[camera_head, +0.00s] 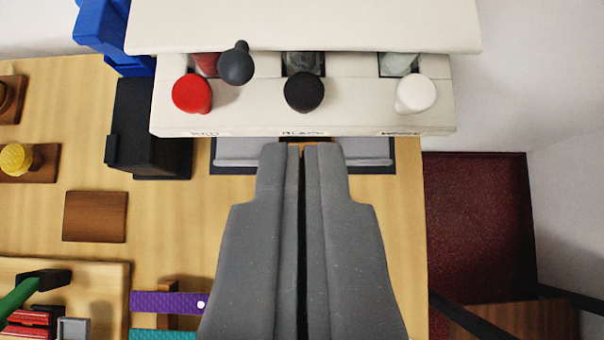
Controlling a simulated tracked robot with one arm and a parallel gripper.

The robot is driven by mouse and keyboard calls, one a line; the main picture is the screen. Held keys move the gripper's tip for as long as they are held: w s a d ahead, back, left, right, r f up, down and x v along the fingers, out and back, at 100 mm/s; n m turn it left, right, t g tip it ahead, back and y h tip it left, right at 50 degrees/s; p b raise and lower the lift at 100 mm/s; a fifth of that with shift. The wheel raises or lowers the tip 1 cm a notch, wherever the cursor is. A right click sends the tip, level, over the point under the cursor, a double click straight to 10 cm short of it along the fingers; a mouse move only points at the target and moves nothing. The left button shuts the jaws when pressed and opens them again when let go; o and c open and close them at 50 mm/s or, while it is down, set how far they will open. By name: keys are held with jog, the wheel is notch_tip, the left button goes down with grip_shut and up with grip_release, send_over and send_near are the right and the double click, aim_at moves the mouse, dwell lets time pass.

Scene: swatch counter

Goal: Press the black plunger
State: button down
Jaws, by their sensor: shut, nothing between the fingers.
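The black plunger (304,92) is a round black knob in the middle of a row on a cream dispenser (350,122), with a label below it that seems to read "BLACK". A red plunger (191,93) is to its left and a white plunger (416,94) to its right. My gripper (302,148) is shut and empty. Its fingertips point toward the dispenser, just below the black plunger in the picture, and do not appear to touch it. The tips partly hide a grey tray (248,152) below the dispenser.
A dark grey knob (236,65) sticks out between the red and black plungers. A black box (150,130) stands left of the dispenser. On the wooden counter (160,250) lie a brown block (95,216) and a purple strip (165,303). The counter's right edge drops to a dark red floor (475,220).

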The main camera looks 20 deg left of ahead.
jog(key=s+a+r+m+t+h, duration=0.1)
jog(key=s+r, duration=0.4)
jog(key=r, duration=0.6)
jog(key=s+a+r+m+t+h+b, duration=0.1)
jog(key=s+r+t, duration=0.2)
jog(key=r, duration=0.9)
jog(key=s+a+r+m+t, duration=0.1)
jog(key=s+r+t, duration=0.1)
jog(key=s+r, duration=0.6)
notch_tip(320, 180, up, 4)
jog(key=shift+s+r+m+t+h, duration=0.15)
jog(key=shift+s+m+t+h, duration=0.15)
jog(key=shift+s+h, duration=0.1)
